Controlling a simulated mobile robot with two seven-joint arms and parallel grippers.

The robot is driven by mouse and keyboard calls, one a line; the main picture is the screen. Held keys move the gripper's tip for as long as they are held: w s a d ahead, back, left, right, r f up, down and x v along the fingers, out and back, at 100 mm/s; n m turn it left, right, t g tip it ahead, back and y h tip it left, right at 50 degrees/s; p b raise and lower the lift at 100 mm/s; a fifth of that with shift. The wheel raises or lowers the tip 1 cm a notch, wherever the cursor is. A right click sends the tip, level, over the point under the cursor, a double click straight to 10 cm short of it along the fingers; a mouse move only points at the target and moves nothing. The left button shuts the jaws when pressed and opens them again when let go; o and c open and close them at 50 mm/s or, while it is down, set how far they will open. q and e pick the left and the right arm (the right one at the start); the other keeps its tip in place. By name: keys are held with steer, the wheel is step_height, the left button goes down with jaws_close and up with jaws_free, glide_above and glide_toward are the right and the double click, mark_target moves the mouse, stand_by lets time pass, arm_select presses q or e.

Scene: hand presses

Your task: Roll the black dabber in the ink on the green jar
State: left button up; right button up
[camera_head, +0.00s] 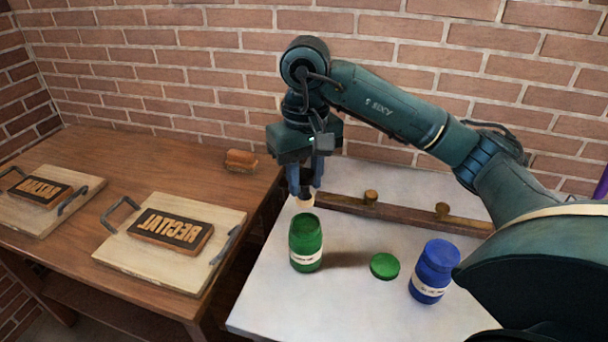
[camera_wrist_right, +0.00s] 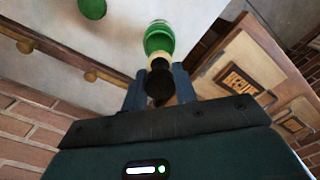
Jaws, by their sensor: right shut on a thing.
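My right gripper (camera_head: 305,182) points down, shut on the black dabber, just above and behind the green jar (camera_head: 306,243). In the head view the dabber's pale end (camera_head: 305,203) shows below the fingers, near the jar's rim. In the right wrist view the dabber's dark part (camera_wrist_right: 160,84) sits between the fingers, its pale part towards the green jar (camera_wrist_right: 158,38). The jar stands upright with its lid off. I cannot tell whether the dabber touches it. The green lid (camera_head: 384,266) lies on the white table to its right. My left gripper is not in view.
A closed blue jar (camera_head: 433,271) stands right of the lid. A wooden rail (camera_head: 405,213) with two round knobs lies behind the jars. The wooden table (camera_head: 160,165) at left bears two boards with lettered blocks and a small brown object (camera_head: 241,160).

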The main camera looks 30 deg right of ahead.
mark_target(306, 192)
steer(key=shift+d+f+b, duration=0.1)
steer(key=shift+f+b, duration=0.2)
steer(key=shift+f, duration=0.25)
step_height(306, 192, down, 3)
steer(key=shift+f+b, duration=0.15)
steer(key=shift+b, duration=0.85)
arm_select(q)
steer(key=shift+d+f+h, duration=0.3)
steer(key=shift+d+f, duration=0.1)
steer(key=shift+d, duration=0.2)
arm_select(e)
steer(key=shift+f, duration=0.35)
arm_select(q)
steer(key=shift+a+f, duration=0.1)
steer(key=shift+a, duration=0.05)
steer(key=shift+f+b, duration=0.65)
steer(key=shift+b, duration=0.15)
arm_select(e)
steer(key=shift+s+f, duration=0.1)
steer(key=shift+f, duration=0.4)
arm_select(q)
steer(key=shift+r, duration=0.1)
arm_select(e)
steer(key=shift+r, duration=0.1)
steer(key=shift+r+p, duration=1.15)
steer(key=shift+r, duration=0.85)
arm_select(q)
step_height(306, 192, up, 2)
